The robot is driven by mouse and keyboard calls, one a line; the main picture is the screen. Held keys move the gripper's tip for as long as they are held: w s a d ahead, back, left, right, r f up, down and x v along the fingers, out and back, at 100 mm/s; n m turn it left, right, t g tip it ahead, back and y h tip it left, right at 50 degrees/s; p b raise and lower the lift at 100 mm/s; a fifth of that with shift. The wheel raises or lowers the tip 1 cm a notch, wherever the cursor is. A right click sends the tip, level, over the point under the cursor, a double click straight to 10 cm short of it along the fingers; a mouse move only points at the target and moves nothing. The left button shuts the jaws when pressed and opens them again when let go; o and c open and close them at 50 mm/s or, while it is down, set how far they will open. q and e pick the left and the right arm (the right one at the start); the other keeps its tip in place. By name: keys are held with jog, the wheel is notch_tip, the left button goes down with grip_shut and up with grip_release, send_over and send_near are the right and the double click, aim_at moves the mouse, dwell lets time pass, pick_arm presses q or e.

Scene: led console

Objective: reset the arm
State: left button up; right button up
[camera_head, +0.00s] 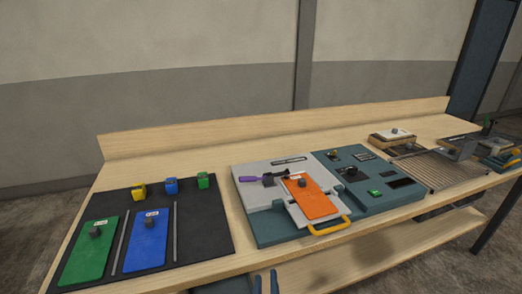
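The console (262,222) is a grey and teal panel on the wooden workbench (240,262). An orange plate (314,204) with a dark knob lies on its grey part, with a yellow handle (330,226) at the front. A purple-handled tool (249,179) lies on the panel's left. My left gripper is not in view.
A black mat (200,242) holds a green plate (86,259), a blue plate (143,250) and small yellow, blue and green blocks (172,185). A ribbed wooden tray (432,170) and a blue-orange device (497,155) stand on the right. A lower shelf (385,254) runs below.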

jog(key=s+d+f+m+g, duration=0.4)
jog(key=f+m, duration=0.1)
jog(key=f, duration=0.3)
jog(key=s+d+f+m+g+h, duration=0.1)
jog(key=s+d+f+m+g, duration=0.25)
jog(key=f+m, duration=0.35)
jog(key=s+d+f+m+g, duration=0.3)
jog(key=s+f+m, duration=0.1)
jog(key=f, duration=0.6)
jog(key=s+d+f+m+g, duration=0.2)
jog(key=s+f+m, duration=0.1)
jog(key=s+m, duration=0.4)
jog(key=s+d+f+m+g+y, duration=0.1)
jog(key=s+d+f+m, duration=0.2)
jog(key=s+m, duration=0.5)
jog(key=s+d+f+m+g, duration=0.2)
jog(key=s+f+m, duration=0.1)
jog(key=s+m, duration=0.5)
jog(key=shift+s+d+g, duration=0.15)
jog(key=shift+s+g, duration=0.2)
jog(key=shift+s, duration=0.15)
jog(key=shift+f, duration=0.1)
jog(key=shift+f, duration=0.1)
